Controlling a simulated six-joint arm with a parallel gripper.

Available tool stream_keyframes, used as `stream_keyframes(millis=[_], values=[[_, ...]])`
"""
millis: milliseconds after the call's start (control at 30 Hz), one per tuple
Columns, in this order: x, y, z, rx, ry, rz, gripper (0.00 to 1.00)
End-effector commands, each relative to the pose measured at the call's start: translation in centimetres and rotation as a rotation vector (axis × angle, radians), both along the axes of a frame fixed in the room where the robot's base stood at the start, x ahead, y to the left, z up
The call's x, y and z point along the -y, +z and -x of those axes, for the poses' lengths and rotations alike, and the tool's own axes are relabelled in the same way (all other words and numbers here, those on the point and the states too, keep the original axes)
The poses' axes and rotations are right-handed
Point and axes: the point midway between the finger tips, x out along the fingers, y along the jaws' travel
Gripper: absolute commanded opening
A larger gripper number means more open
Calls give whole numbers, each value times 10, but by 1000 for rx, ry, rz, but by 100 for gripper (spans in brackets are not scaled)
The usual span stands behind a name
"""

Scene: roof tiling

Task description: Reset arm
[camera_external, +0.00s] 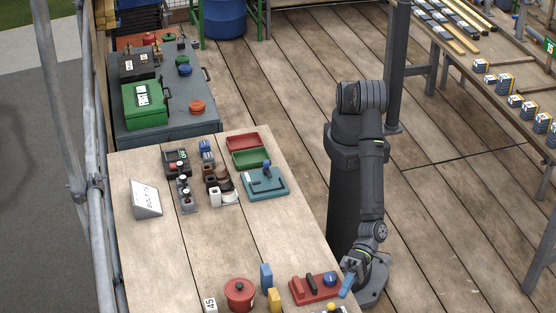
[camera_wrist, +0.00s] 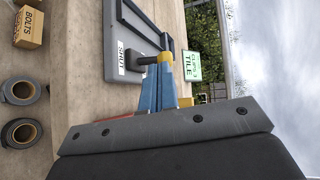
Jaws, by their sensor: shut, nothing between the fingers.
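My gripper (camera_external: 347,286) hangs low at the right front corner of the work table (camera_external: 180,235), beside a red tray (camera_external: 312,289) holding a dark handle-like piece and a blue round piece. Its blue fingers (camera_wrist: 160,85) are shut and empty in the wrist view. The arm is folded downward. Past the fingertips in the wrist view is a grey panel (camera_wrist: 128,62) marked SHUT, with a dark handle (camera_wrist: 142,61). A yellow piece shows at the tips; I cannot tell whether it touches them.
A red pot (camera_external: 240,294), a blue block (camera_external: 266,277) and a yellow block (camera_external: 274,299) stand at the table's front. The table's left middle is clear. A BOLTS box (camera_wrist: 29,27) shows in the wrist view.

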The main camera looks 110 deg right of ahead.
Motion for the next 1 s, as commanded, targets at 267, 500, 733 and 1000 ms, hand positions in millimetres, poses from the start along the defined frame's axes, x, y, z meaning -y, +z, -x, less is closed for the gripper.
stream_keyframes(millis=[267,500,733,1000], values=[[-3,-10,13,111,12,-10,0],[-3,-11,15,130,15,-13,0],[-3,-11,14,128,14,-13,0],[-1,-1,3,38,1,-5,0]])
